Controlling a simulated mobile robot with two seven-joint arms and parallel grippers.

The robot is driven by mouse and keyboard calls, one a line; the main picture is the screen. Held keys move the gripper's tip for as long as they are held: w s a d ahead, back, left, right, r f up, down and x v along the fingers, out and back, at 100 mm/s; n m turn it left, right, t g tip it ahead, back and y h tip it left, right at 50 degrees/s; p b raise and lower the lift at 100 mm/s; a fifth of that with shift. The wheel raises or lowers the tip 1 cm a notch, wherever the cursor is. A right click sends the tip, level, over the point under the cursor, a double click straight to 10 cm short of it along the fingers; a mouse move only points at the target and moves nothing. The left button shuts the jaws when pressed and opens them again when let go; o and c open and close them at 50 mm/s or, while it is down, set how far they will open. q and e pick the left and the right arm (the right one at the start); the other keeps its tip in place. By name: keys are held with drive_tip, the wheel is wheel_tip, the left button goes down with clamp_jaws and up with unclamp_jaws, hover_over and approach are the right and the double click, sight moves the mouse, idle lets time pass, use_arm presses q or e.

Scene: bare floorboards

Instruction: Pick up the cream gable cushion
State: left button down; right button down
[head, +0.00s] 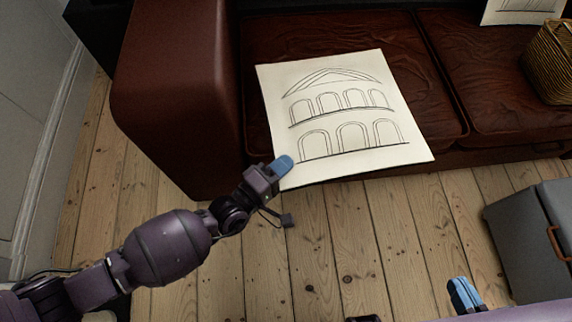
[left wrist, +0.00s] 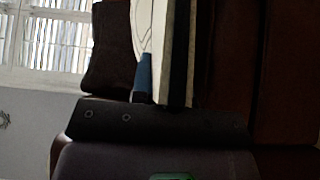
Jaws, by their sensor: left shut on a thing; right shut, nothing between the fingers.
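The cream gable cushion (head: 345,118) is a flat square with a line drawing of a pediment over two rows of arches. In the head view it lies over the seat of the dark red sofa, its near edge reaching past the seat's front. My left gripper (head: 283,166) is shut on the cushion's near left corner, a blue fingertip showing on top. In the left wrist view the cushion (left wrist: 177,50) is seen edge-on beside the blue finger (left wrist: 142,78). My right gripper (head: 464,295) is shut and empty at the bottom right, apart from the cushion.
The brown leather sofa (head: 175,85) has a thick left arm beside the cushion. A second patterned cushion (head: 520,10) and a wicker basket (head: 552,62) are at the right. A grey box (head: 535,235) with a brown handle stands on the floor. Bare floorboards (head: 345,250) lie in front.

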use_arm(q)
drive_tip(key=c, duration=1)
unclamp_jaws()
drive_tip(key=shift+c, duration=0.2)
drive_tip(key=p+v, duration=0.2)
drive_tip(key=v, duration=0.8)
drive_tip(key=shift+s+a, duration=0.25)
